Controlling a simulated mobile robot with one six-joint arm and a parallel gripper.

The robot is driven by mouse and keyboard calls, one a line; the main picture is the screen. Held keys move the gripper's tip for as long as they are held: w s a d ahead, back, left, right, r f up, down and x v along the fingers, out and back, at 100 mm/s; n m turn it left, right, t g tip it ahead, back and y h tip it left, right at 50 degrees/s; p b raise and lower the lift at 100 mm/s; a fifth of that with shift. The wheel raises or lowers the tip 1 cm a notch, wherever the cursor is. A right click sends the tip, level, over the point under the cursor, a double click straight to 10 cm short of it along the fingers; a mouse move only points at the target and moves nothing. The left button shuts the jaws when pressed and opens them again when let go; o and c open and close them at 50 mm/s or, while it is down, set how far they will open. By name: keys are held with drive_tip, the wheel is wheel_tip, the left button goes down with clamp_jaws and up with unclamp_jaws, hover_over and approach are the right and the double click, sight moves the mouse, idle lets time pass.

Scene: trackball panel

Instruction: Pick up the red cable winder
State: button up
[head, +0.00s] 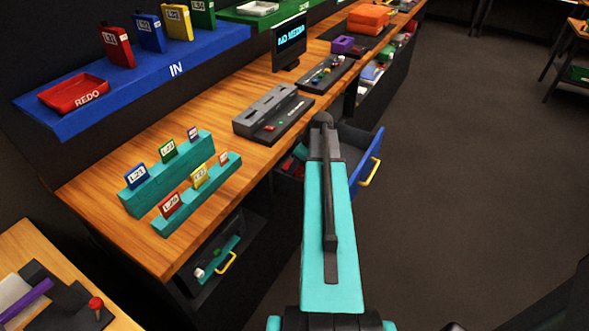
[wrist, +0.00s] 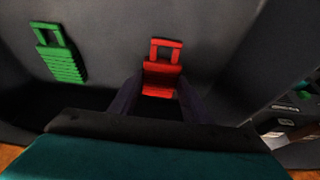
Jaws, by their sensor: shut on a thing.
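The red cable winder (wrist: 162,78) shows in the wrist view, a ribbed red piece with a square loop at its far end. It sits between the two dark fingers of my gripper (wrist: 158,92), which is shut on it. A green cable winder (wrist: 62,56) of like shape lies to the left, apart from the gripper, on the dark grey drawer floor (wrist: 112,40). In the head view my teal arm reaches toward the open drawer with a blue front (head: 368,165) and hides the gripper and the red winder.
The wooden worktop (head: 225,150) runs beside the drawer, with a grey slotted panel (head: 270,112) near its edge. Teal stands (head: 165,180) hold several labelled cards. The floor (head: 450,150) to the right is clear.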

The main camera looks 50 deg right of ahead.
wheel_tip(320, 180, up, 6)
drive_tip(key=shift+d+r+b, duration=0.1)
drive_tip(key=shift+r+b, duration=0.1)
drive_tip(key=shift+b, duration=0.55)
drive_tip(key=d+b, duration=0.3)
drive_tip(key=d, duration=1.6)
drive_tip(key=shift+w+b, duration=0.3)
drive_tip(key=shift+w, duration=0.15)
